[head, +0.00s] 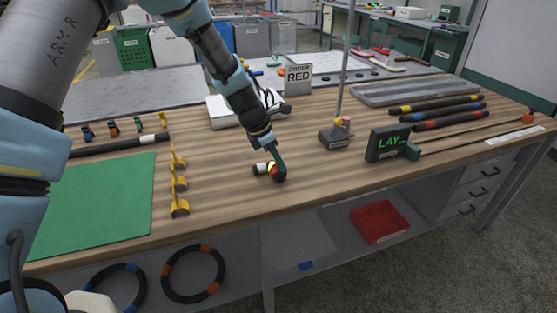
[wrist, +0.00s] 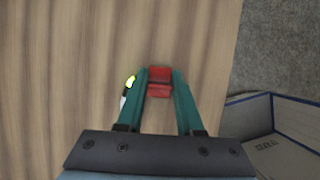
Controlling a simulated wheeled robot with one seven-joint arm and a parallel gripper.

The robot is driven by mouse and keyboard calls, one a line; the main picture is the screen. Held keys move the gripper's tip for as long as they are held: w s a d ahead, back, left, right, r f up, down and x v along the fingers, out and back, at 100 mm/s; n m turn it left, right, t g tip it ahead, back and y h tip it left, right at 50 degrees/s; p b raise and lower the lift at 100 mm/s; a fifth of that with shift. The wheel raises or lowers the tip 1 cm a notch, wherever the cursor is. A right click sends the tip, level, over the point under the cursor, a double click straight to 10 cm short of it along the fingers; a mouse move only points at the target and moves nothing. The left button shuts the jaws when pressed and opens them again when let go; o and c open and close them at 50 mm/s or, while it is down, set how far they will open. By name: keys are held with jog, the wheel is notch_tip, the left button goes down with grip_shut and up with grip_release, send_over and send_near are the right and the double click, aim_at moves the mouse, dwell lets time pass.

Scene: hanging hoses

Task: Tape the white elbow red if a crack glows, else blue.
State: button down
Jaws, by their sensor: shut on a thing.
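My gripper (head: 279,162) reaches down to the front middle of the wooden bench, its teal fingers shut on a red piece (wrist: 159,82). In the wrist view the red piece fills the gap between the fingertips. Just left of the fingers lies a small white and black part (head: 261,168), apparently the elbow, with a bright yellow-green spot (wrist: 130,80) that looks like a glow. The left finger hides much of it in the wrist view. I cannot tell whether the red piece is wrapped around the elbow or only beside it.
A sign reading RED (head: 298,77) stands behind. Yellow clips (head: 179,182) and a green mat (head: 95,200) lie left. Banded hoses (head: 437,113) lie at right.

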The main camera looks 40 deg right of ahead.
jog(key=shift+a+f+b, duration=0.2)
jog(key=shift+f+b, duration=0.1)
jog(key=shift+f, duration=0.25)
jog(key=shift+a+f+b, duration=0.2)
jog(key=shift+f+b, duration=0.05)
jog(key=shift+f, duration=0.3)
dwell(0.4)
jog(key=c, duration=0.7)
grip_release()
jog(key=shift+o, duration=1.2)
jog(key=shift+r, duration=0.2)
jog(key=d+b+v, duration=0.1)
jog(key=v, duration=1)
jog(key=shift+d+r+b, duration=0.15)
jog(key=shift+r+b, duration=0.15)
jog(key=shift+r, duration=0.25)
